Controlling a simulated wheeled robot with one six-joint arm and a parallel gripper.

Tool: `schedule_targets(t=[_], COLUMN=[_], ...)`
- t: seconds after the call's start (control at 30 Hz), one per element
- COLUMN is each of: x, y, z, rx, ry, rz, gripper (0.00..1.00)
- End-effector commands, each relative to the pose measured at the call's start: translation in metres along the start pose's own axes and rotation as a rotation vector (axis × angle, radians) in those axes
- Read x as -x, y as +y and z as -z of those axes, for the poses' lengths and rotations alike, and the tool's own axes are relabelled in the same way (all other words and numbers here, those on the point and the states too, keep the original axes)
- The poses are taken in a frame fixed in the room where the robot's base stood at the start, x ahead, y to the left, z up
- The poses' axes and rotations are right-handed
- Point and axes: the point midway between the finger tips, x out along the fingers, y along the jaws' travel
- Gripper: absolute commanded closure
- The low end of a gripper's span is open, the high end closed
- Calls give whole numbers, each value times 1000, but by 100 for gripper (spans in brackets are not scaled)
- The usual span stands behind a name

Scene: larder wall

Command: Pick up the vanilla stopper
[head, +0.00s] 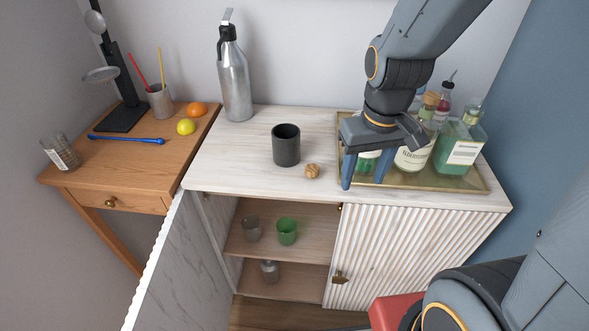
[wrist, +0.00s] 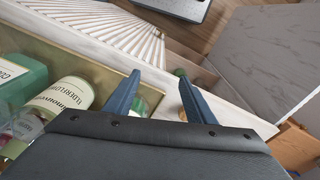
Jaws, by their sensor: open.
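A small round tan stopper (head: 313,171) lies loose on the pale cabinet top, in front of the dark cup. I cannot read whether it belongs to vanilla. My gripper (head: 364,184) points down with jaws open and empty, to the right of the loose stopper, at the tray's front left. Its fingers also show in the wrist view (wrist: 158,76). A small tan patch (wrist: 183,115) beside one finger there may be the stopper, mostly hidden. Another cork-topped bottle (head: 431,99) stands in the tray. A green-tinted bottle (head: 367,161) is partly hidden behind the fingers.
The tray (head: 470,185) holds several bottles, including a labelled elderflower bottle (head: 412,160) and a green bottle (head: 455,150). A dark cup (head: 286,145) and steel flask (head: 234,80) stand on the cabinet. The left cabinet door (head: 165,270) is open. Free top lies left of the cup.

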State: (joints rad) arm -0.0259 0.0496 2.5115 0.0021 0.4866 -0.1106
Motion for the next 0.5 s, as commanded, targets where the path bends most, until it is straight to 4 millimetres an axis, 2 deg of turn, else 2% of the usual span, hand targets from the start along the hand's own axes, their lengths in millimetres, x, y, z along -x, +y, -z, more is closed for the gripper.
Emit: schedule_targets(t=[0.1,0.3,0.4,0.5], x=[2,12,16,17], y=[-16,-52,-66,-73], z=[34,84,98,105], rx=[254,717,874,958], ry=[-21,-61,-72,-80], rz=[9,34,45,53], gripper=[50,50,50,50])
